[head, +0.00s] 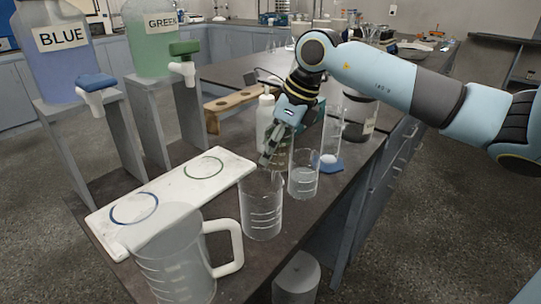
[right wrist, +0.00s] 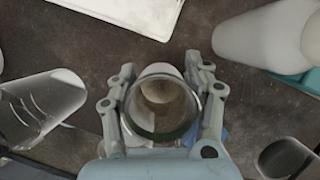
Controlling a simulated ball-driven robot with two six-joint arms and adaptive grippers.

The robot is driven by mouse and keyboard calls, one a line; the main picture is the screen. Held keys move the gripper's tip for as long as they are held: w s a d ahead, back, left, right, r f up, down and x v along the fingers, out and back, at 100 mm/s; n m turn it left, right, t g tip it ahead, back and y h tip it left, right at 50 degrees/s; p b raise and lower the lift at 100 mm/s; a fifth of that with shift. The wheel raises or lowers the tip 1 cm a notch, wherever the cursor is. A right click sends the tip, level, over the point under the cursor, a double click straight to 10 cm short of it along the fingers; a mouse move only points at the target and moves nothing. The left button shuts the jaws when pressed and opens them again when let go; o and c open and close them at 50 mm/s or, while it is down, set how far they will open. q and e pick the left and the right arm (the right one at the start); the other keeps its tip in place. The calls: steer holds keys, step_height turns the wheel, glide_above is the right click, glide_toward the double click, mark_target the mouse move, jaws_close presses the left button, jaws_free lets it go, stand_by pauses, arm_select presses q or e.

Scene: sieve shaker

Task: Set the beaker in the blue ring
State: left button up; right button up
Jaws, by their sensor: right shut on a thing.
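My right gripper (head: 270,158) is shut on a clear glass beaker, whose round rim (right wrist: 163,105) shows between the two fingers in the right wrist view. In the head view the fingers and other glass largely hide this beaker. The blue ring (head: 134,208) is drawn on the near left part of a white board (head: 222,177). It looks empty, and the gripper is to its right, beyond the board's right edge. A green ring (head: 203,168) lies farther along the board. My left gripper is not in view.
A tall glass beaker (head: 262,218) and a smaller one (head: 303,181) stand close to the gripper. A large handled jug (head: 178,268) stands at the board's near end. A white squeeze bottle (head: 265,118) and a wooden rack (head: 232,104) are behind. Blue and green dispensers stand left.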

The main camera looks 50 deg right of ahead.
steer(key=shift+f, duration=1.15)
steer(key=shift+f+b, duration=0.2)
steer(key=shift+b, duration=0.1)
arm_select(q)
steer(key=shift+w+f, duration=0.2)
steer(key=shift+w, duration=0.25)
arm_select(e)
steer(key=o, duration=1.1)
steer(key=shift+r, duration=0.1)
steer(key=shift+o, duration=0.2)
